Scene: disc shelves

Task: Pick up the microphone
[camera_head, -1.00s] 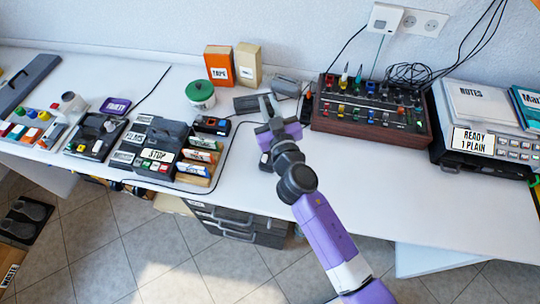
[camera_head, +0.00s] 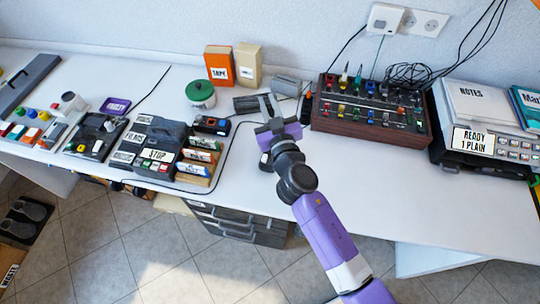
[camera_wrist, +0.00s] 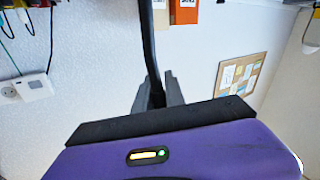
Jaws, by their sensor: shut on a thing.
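My gripper (camera_head: 269,104) reaches over the white desk, in front of the back wall. It is shut on a slim dark stem (camera_wrist: 149,45), seen in the wrist view. The stem runs from between the fingers (camera_wrist: 158,95) to the top edge of that view. It appears to be the microphone, but its ends are out of view or hidden. In the head view the held part is too small to make out against the grey fingers. A dark grey block (camera_head: 247,105) lies just left of the fingers.
A mixer with knobs (camera_head: 370,108) stands right of my gripper. A green-lidded tub (camera_head: 201,94), an orange box (camera_head: 219,66) and a cream box (camera_head: 249,65) stand left and behind. A STOP panel (camera_head: 158,156) is farther left. The desk's front right is clear.

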